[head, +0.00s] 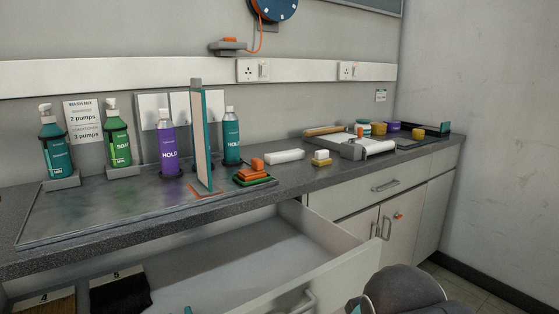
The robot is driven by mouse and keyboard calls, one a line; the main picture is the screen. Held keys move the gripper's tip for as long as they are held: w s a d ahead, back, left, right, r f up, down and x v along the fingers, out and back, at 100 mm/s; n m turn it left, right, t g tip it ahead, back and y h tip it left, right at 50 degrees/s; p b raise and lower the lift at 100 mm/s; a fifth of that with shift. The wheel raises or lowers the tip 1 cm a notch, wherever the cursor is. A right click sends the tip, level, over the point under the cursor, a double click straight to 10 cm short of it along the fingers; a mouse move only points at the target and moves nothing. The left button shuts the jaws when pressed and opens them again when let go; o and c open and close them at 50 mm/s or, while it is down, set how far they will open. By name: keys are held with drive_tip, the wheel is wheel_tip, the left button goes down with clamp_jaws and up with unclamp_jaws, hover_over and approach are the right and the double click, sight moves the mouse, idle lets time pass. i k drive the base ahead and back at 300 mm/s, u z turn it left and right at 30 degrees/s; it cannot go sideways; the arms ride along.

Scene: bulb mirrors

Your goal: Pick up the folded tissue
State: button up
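A white, flat, oblong piece (284,156) lies on the dark worktop right of the teal bottle; it looks like the folded tissue, though its folds are too small to make out. Its top and front face are clear of other things. A dark grey rounded link of my arm shows at the bottom right, well below and in front of the worktop. My gripper's fingers cannot be made out in this view.
An open drawer (325,262) juts out below the worktop (300,184). Left of the white piece are an orange stack (251,172), an upright panel (201,140) and several pump bottles. A small yellow-and-white block (321,158) and a tray (352,150) stand to its right.

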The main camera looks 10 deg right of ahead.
sight(271, 159)
drive_tip(key=u, duration=0.3)
drive_tip(key=k, duration=0.2)
drive_tip(key=z, duration=1.1)
drive_tip(key=i, duration=2)
drive_tip(key=u, duration=0.65)
